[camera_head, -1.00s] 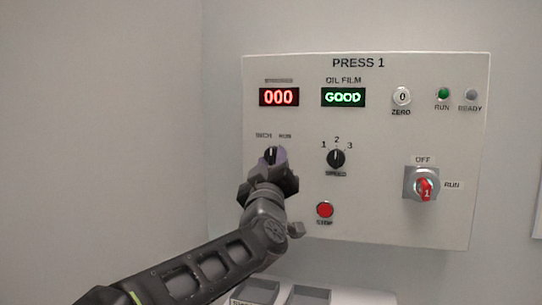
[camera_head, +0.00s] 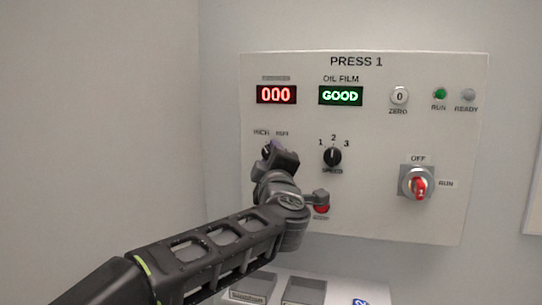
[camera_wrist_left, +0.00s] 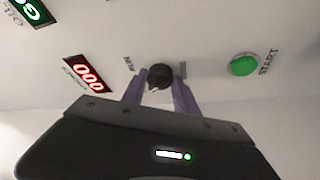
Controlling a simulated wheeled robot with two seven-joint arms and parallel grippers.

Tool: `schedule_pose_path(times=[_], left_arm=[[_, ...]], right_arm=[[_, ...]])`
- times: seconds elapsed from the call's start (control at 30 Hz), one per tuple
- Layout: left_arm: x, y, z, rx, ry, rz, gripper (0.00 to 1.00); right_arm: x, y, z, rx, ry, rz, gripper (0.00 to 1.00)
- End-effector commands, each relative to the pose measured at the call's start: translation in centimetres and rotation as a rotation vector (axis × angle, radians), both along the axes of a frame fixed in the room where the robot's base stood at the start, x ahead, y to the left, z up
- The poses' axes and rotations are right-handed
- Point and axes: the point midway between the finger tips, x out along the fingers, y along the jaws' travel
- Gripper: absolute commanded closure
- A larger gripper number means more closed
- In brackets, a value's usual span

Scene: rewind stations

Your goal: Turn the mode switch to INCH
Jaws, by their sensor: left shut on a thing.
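The mode switch is a small black knob (camera_head: 266,150) at the lower left of the PRESS 1 panel, under the INCH and RUN labels. My left gripper (camera_head: 275,153) is at it, covering its right and lower part. In the left wrist view the knob (camera_wrist_left: 160,75) sits between the two purple-grey fingertips of my left gripper (camera_wrist_left: 158,86), which is shut on it. The knob's pale mark seems to lean up and left towards INCH in the head view, but it is small. My right gripper is not in view.
The speed knob (camera_head: 332,156) is to the right. The red stop button (camera_head: 321,209) is partly covered by my wrist. A green START button (camera_wrist_left: 243,65) shows near the gripper. A red-handled rotary switch (camera_head: 418,185) is at far right. Grey trays (camera_head: 303,291) lie below.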

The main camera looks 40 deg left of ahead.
Motion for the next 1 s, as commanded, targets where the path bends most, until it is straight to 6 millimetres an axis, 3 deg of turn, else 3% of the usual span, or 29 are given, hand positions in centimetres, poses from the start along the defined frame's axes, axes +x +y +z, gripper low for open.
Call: schedule_pose_path(times=[0.3,0.33,0.57,1.0], left_arm=[[-0.01,0.06,-0.04,-0.004,-0.002,0.001,1.00],[-0.02,0.06,-0.04,-0.004,-0.002,0.001,0.62],[-0.02,0.04,-0.01,-0.003,-0.002,0.001,0.43],[-0.94,-0.82,-0.27,-0.002,-0.003,-0.001,0.43]], right_arm=[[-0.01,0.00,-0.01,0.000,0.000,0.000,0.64],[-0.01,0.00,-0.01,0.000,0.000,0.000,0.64],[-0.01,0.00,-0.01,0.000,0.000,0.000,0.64],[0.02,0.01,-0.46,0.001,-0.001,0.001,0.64]])
